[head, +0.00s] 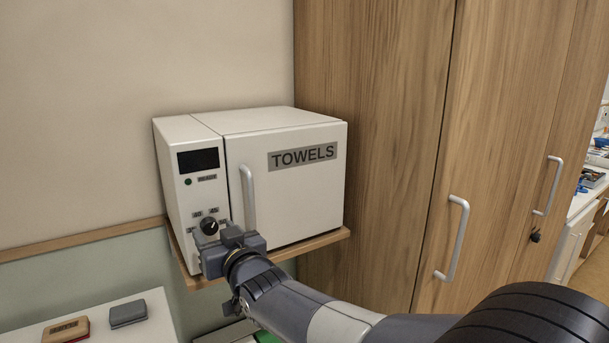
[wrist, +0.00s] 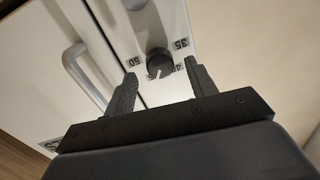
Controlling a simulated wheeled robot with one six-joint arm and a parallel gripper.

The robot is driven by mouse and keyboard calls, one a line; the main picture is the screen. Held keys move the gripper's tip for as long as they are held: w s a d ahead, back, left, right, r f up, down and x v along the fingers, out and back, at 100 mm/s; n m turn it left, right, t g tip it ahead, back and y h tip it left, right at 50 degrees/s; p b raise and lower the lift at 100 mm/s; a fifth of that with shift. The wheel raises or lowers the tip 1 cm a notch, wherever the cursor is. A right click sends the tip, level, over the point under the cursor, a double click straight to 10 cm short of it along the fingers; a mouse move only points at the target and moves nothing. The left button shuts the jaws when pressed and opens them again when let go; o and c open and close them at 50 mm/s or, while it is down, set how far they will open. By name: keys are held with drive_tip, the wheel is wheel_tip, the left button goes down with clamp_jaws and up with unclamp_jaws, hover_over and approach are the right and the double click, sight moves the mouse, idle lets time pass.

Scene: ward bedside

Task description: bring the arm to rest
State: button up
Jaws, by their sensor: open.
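My gripper (head: 227,243) is stretched out in front of the white towel warmer (head: 287,184), near the lower part of its control panel. In the wrist view my gripper (wrist: 160,85) is open, with its two dark fingers apart and nothing between them. The black knob (wrist: 158,60) shows just beyond the fingertips, between them in the picture; it looks free of both fingers. In the head view the knob (head: 209,226) sits right above my gripper. My arm reaches in from the lower right.
The warmer stands on a wooden shelf (head: 320,240), its door shut, with a vertical handle (head: 248,198). A tall wooden cabinet (head: 380,130) stands close on the right. At lower left a white surface (head: 110,335) holds a grey block (head: 128,313) and a brown-red one (head: 65,330).

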drive_tip(key=b+v, duration=0.1)
drive_tip(key=v, duration=0.6)
drive_tip(key=shift+b, duration=0.35)
